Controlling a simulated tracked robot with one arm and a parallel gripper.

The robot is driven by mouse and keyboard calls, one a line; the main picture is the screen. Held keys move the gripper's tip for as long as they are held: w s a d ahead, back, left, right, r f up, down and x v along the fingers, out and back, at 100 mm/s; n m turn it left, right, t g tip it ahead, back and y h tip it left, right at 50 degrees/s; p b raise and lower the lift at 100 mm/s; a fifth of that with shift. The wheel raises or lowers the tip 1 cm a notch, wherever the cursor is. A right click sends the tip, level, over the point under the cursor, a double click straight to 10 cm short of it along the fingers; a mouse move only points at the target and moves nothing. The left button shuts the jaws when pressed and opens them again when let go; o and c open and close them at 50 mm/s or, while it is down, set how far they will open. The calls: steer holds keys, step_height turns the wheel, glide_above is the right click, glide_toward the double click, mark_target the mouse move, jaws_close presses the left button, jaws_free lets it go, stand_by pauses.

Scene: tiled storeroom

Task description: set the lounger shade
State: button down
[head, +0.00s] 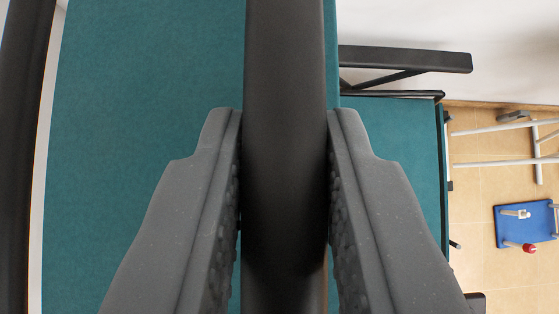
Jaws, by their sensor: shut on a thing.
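My gripper (284,130) fills the lower middle of the head view, its two grey fingers on either side of a thick dark bar (285,50). It is shut on this bar, which runs from top to bottom of the picture. Behind the bar is a broad teal fabric panel (140,110) with a pale left edge. The bar looks like part of the shade's frame, but I cannot tell for sure. More teal fabric of the lounger (395,150) shows to the right, with a dark frame edge. A dark armrest (420,59) sticks out above it. The fingers hide part of the lounger.
Another dark bar (22,120) runs down the left edge. At the right, on the tan tiled floor (475,235), are a white tubular frame (492,162) and a blue board (515,229) with a small red object (529,248). A white wall or surface (510,35) is at upper right.

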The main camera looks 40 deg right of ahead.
steer(key=shift+w+d+r, duration=0.2)
steer(key=shift+d+r, duration=0.05)
steer(key=shift+r, duration=0.05)
steer(key=c, duration=1.3)
jaws_free()
steer(key=shift+w+f, duration=0.15)
steer(key=shift+f, duration=0.05)
steer(key=shift+w+f, duration=0.1)
steer(key=shift+a, duration=0.15)
steer(key=shift+s, duration=0.2)
steer(key=shift+v, duration=0.85)
steer(key=v, duration=1.2)
